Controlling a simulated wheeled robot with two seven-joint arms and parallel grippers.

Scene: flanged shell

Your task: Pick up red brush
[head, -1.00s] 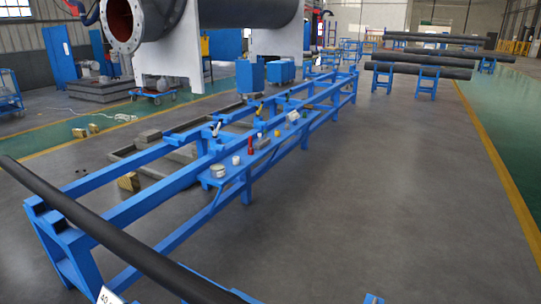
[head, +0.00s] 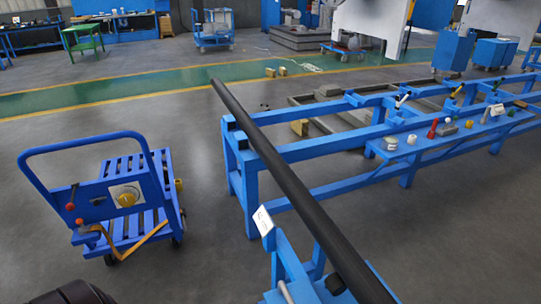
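A small red item (head: 433,128), which looks like the red brush, stands on the narrow blue side shelf (head: 462,137) of the long blue frame at the right. It is too small to make out its bristles or handle. A white can (head: 390,144) and a small white piece (head: 411,139) are to its left, and a grey block (head: 448,129) is close on its right. Neither of my grippers is in view. A dark rounded part at the bottom left edge may be mine, but I cannot tell.
A long black pipe (head: 290,180) lies slanting across blue stands in the middle, between the foreground and the frame. A blue cart (head: 130,190) with a push handle stands at the left. Grey floor (head: 350,215) is open in front of the shelf.

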